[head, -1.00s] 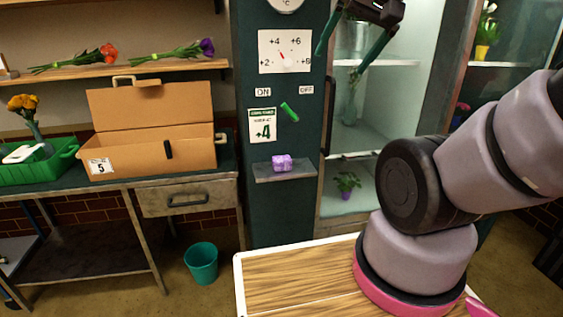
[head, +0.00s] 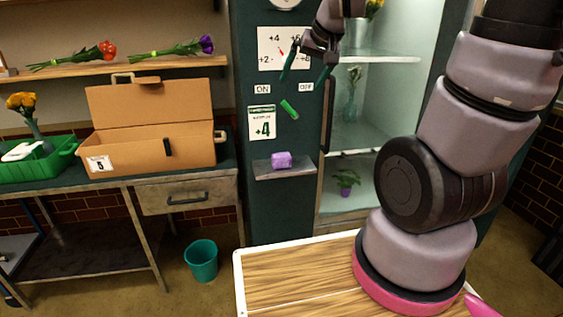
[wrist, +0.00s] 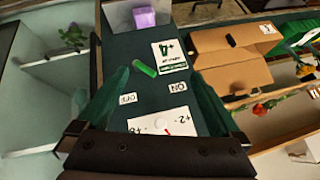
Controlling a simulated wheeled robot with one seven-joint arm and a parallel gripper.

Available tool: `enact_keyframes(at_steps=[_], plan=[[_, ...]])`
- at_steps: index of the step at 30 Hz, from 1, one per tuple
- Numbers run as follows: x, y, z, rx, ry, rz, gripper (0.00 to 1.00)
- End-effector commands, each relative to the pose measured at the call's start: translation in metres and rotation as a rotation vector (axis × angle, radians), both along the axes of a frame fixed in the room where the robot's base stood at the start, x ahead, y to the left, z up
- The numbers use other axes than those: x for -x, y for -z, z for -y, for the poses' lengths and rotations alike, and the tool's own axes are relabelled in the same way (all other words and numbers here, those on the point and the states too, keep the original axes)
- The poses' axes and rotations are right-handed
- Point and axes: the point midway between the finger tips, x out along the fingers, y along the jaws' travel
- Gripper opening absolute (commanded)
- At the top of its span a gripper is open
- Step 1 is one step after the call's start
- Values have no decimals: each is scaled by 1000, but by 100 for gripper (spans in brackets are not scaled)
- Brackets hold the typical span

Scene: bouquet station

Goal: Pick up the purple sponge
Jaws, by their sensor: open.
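The purple sponge (head: 281,160) is a small block on a narrow grey ledge (head: 284,173) on the dark green panel. It also shows at the top of the wrist view (wrist: 144,17). My gripper (head: 306,80) is open and empty in front of the upper panel, above and slightly right of the sponge, well apart from it. In the wrist view its two green fingers are spread to either side, with the panel between them.
The glass-doored cabinet (head: 386,125) stands to the right. A cardboard box (head: 155,150) and green tray (head: 40,168) are on the left counter. A teal bin (head: 201,262) stands on the floor.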

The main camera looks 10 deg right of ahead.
Motion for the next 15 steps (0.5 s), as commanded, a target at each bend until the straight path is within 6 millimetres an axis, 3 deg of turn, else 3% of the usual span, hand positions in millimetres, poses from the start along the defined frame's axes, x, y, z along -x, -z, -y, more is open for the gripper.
enact_keyframes(at_steps=[1,6,12,15], plan=[[-14,21,-5,16,-14,-12,100],[-57,84,-16,86,-45,-10,100],[-86,164,-23,191,-73,-18,100],[-91,193,-23,237,-82,-22,100]])
